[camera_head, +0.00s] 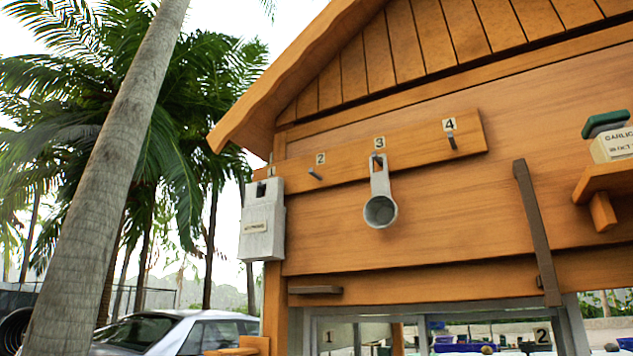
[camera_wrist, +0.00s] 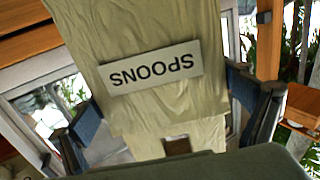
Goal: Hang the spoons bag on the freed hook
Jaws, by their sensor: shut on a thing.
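The spoons bag (camera_wrist: 150,105) is a pale khaki cloth bag with a white SPOONS label, upside down in the wrist view. My gripper (camera_wrist: 168,112) is shut on it, with a dark finger on each side. A square hole shows in the bag's narrow tab near my palm. In the head view, hook 2 (camera_head: 314,174) and hook 4 (camera_head: 452,140) are bare pegs on the wooden rail (camera_head: 420,149). My gripper and the spoons bag are outside the head view.
A brown strap-like bar (camera_head: 537,230) runs down the wall right of the rail. A small shelf (camera_head: 606,183) at the right holds a labelled box (camera_head: 613,145). A short dark ledge (camera_head: 315,290) sits below the rail. The wall between the scoop and the bar is clear.

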